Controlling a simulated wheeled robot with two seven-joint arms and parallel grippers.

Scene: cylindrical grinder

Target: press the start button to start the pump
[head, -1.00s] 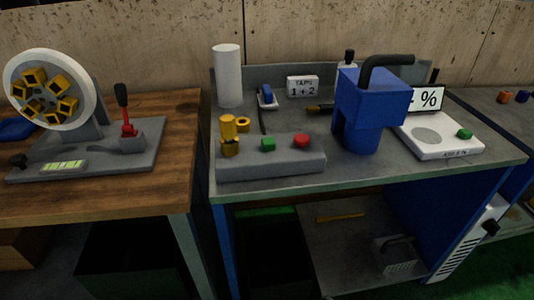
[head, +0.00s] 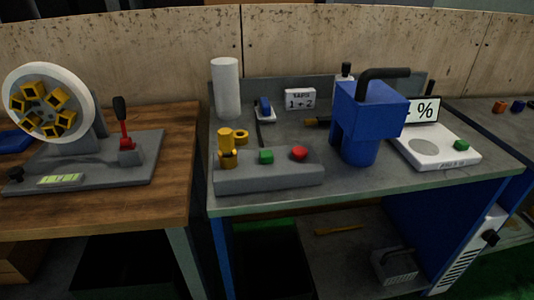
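A grey control box (head: 268,178) sits at the front left of the grey-topped bench. On its top are a green button (head: 266,157), a red button (head: 299,153) and a yellow stacked knob or fitting (head: 226,148) at the left end. No label on the buttons is readable, so the start button is not marked in words. A blue pump-like unit (head: 368,115) with a dark bent pipe stands to the right of the box. Neither of my grippers shows in the head view.
A white scale-like plate (head: 436,151) with another green button (head: 461,145) lies at the right. A white cylinder (head: 227,88), a sign (head: 300,99) and a percent display (head: 423,109) stand behind. A wooden bench (head: 180,190) with a wheel fixture (head: 48,108) is at left.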

